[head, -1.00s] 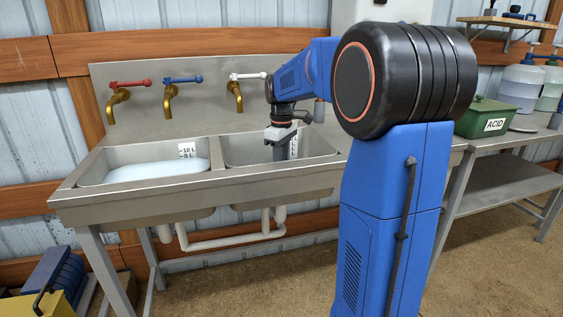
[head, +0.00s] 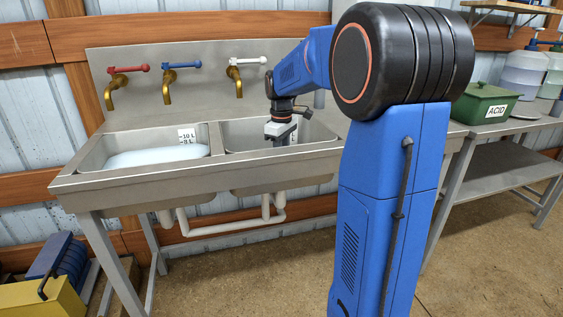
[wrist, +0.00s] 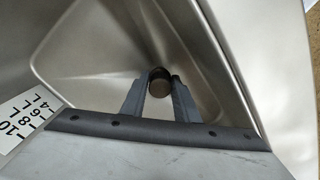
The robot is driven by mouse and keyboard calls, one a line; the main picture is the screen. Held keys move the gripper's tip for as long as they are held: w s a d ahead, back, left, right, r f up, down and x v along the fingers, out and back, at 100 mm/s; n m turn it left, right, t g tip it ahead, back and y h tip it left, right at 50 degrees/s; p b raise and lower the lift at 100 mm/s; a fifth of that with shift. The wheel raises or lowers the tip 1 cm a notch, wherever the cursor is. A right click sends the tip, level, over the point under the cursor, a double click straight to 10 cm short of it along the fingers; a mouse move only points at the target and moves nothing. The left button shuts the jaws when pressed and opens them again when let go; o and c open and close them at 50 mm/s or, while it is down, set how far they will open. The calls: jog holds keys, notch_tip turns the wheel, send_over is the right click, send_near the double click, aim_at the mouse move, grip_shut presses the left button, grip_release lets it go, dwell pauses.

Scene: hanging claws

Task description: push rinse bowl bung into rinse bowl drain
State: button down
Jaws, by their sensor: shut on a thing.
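My gripper (wrist: 158,82) reaches down into the right basin (wrist: 85,60), shut on a small dark round piece, apparently the rinse bowl bung (wrist: 157,73). The bung sits between the two grey fingertips. In the head view my gripper (head: 280,133) is over the right basin (head: 235,140), its fingertips hidden behind the front rim. The drain is not distinguishable; the bung and fingers may cover it. I cannot tell whether the bung touches the basin floor.
The left basin (head: 85,163) holds pale liquid. Three taps are on the back panel, with red (head: 128,69), blue (head: 182,69) and white (head: 247,61) handles. A level label (wrist: 20,120) is on the right basin's wall. A green acid box (head: 482,105) stands on the right bench.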

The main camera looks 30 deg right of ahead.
jog(key=shift+f, duration=1.3)
dwell(0.4)
jog(key=c, duration=1.3)
grip_release()
jog(key=shift+r, duration=0.1)
notch_tip(320, 180, up, 17)
jog(key=shift+r, duration=0.1)
